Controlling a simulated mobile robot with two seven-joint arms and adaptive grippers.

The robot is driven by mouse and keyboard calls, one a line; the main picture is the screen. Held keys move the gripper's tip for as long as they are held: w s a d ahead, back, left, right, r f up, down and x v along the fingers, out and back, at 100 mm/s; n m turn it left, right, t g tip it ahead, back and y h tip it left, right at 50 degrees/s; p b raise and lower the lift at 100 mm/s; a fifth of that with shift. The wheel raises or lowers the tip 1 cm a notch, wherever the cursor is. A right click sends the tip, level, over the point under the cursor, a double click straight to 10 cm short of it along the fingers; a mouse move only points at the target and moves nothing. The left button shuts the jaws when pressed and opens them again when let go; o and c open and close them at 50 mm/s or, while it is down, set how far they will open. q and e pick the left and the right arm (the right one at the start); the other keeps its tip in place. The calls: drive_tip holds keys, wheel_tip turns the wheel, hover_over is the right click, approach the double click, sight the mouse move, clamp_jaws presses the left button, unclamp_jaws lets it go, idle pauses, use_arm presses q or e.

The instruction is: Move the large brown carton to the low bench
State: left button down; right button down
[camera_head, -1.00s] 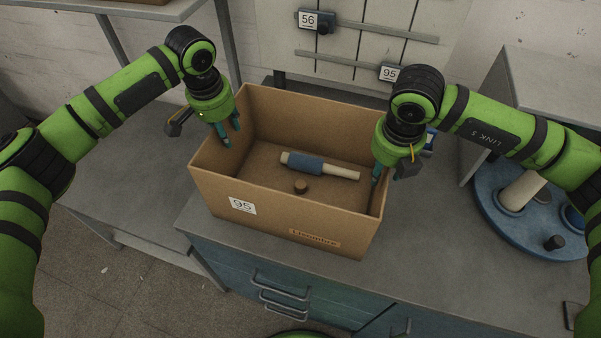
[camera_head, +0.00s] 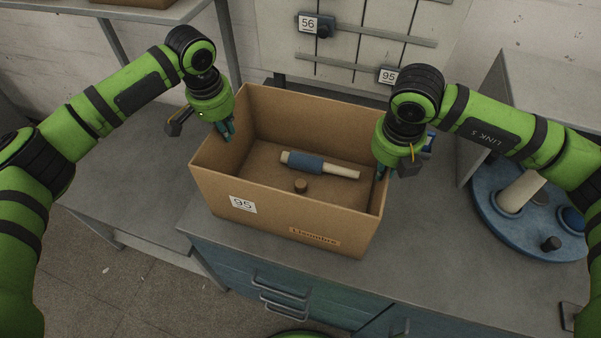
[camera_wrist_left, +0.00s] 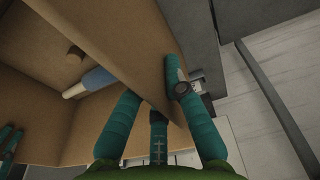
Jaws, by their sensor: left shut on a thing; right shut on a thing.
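The large brown carton (camera_head: 285,221) stands upright and open-topped on the grey workbench (camera_head: 430,250), near its left end. It has a "95" label on the front. Inside lie a pale tube with a blue band (camera_head: 305,164) and a small brown cylinder (camera_head: 300,186). My left gripper (camera_head: 228,131) is shut on the carton's left wall; in the left wrist view its fingers (camera_wrist_left: 150,95) straddle that wall. My right gripper (camera_head: 382,172) is shut on the right wall, its fingers partly hidden. The low bench (camera_head: 130,190) is the lower grey surface at left.
A blue round stand (camera_head: 490,205) with a pale tube sits on the workbench at right. A grey shelf (camera_head: 545,100) rises behind it. A rack with labels "56" and "95" (camera_head: 388,76) is on the back wall. The low bench's visible top is clear.

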wheel_tip(320, 180, up, 4)
drive_tip(key=p, duration=0.3)
drive_tip(key=shift+r, duration=0.1)
drive_tip(key=shift+s, duration=0.1)
idle(0.4)
